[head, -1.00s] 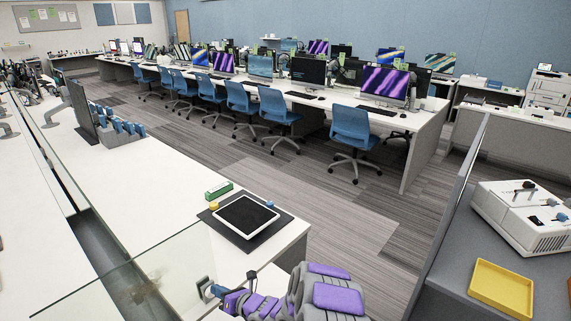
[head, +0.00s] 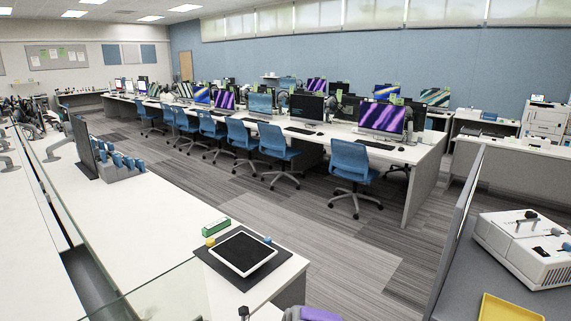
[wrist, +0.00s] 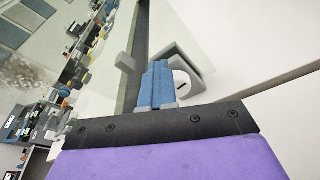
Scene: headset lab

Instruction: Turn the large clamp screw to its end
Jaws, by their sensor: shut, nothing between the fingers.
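A pale round disc (wrist: 181,84) with a dark slot shows in the wrist view, set in a grey angular bracket (wrist: 186,57); it looks like the clamp screw. My gripper (wrist: 157,68) has its blue fingers shut together with nothing between them. The fingers overlap the disc's left edge in the picture; I cannot tell whether they touch it. The disc's left side is hidden behind them.
A clear glass panel (head: 165,297) stands beside the white desk (head: 135,215). On the desk are a tablet (head: 242,252) on a dark mat and a green box (head: 216,227). A yellow tray (head: 508,309) and a white machine (head: 525,245) sit on the right-hand counter.

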